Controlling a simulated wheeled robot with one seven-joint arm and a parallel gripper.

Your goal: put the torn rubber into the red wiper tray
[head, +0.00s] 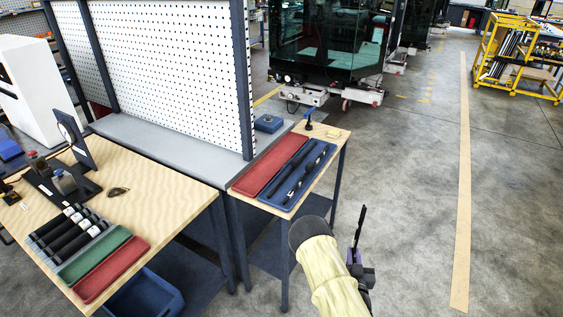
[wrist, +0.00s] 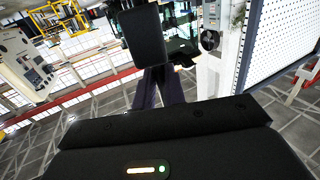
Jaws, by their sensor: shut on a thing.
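My gripper (head: 355,252) is at the lower middle right of the head view, over the open floor right of the narrow table. It is shut on a thin black piece (head: 361,224), likely the torn rubber, which stands up from the jaws. In the wrist view this black piece (wrist: 143,38) shows as a broad dark shape at the ends of the dark fingers (wrist: 158,88). A long red tray (head: 270,166) lies on the narrow table, left of and beyond my gripper. A second red tray (head: 112,270) lies at the front of the left bench.
A blue tray (head: 318,157) with black wiper parts lies right beside the long red tray. The left bench (head: 165,185) also holds a green tray (head: 94,256) and a rack of black cylinders (head: 70,232). A perforated panel (head: 170,60) stands behind. Open floor (head: 410,200) lies to the right.

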